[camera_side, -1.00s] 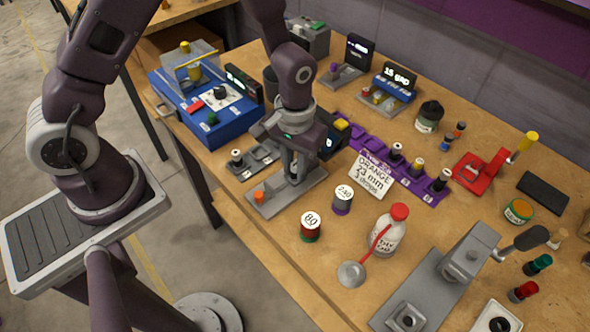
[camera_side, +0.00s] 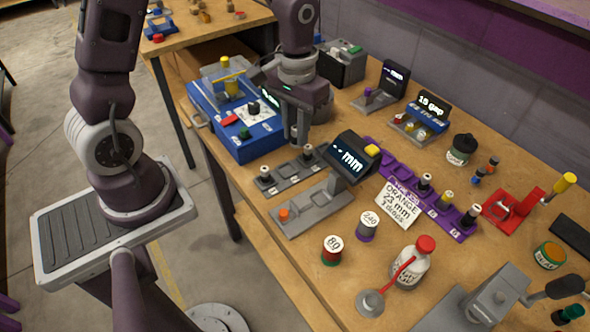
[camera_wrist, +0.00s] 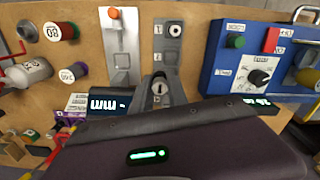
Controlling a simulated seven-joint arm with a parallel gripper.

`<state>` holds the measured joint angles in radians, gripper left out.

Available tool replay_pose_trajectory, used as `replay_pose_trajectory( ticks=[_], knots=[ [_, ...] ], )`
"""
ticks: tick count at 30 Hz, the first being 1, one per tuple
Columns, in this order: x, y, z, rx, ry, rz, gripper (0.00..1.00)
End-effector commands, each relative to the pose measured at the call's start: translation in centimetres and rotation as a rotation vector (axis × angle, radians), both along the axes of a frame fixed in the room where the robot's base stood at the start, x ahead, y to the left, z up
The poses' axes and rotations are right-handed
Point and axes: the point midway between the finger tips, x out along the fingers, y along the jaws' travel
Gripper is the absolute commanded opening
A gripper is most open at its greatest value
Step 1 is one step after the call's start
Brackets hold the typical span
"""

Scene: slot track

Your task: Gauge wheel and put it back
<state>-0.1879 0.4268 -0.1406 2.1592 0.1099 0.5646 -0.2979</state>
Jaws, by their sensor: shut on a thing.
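My gripper (camera_side: 299,140) is shut on a small dark wheel with a pale top (camera_side: 308,152). It is at the far right end of the grey slotted tray (camera_side: 286,172); whether the wheel rests in its slot I cannot tell. In the wrist view the fingers (camera_wrist: 158,90) cover that end of the tray. Another wheel (camera_side: 265,174) stands at the tray's near left end, and the middle slot looks empty. The grey gauge (camera_side: 313,210) with an orange knob stands in front of the tray, empty. Its display (camera_side: 350,157) shows dashes and "mm".
A blue box (camera_side: 235,130) with knobs stands left of the tray. A purple rack (camera_side: 428,200) with several wheels and an ORANGE 23 mm card (camera_side: 400,203) are to the right. Jars marked 80 (camera_side: 332,250) and 240 (camera_side: 368,226) and a red-capped bottle (camera_side: 412,262) stand in front.

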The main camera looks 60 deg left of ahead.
Motion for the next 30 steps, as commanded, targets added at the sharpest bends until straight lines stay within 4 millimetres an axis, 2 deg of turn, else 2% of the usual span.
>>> replay_pose_trajectory(
  ticks=[1,4,9,18,29,30],
  knots=[
    [-0.2,1.2,0.0,-0.001,-0.001,0.007,0.00],
    [-0.6,2.5,-0.5,-0.001,0.000,0.001,0.00],
    [-0.7,2.7,-4.4,-0.002,0.004,-0.005,0.00],
    [-0.7,2.7,-9.7,-0.001,0.001,-0.004,0.00],
    [-0.6,2.7,-10.3,0.000,-0.002,-0.003,0.00],
    [-0.6,2.7,-10.4,-0.001,-0.003,-0.003,0.21]
  ],
)
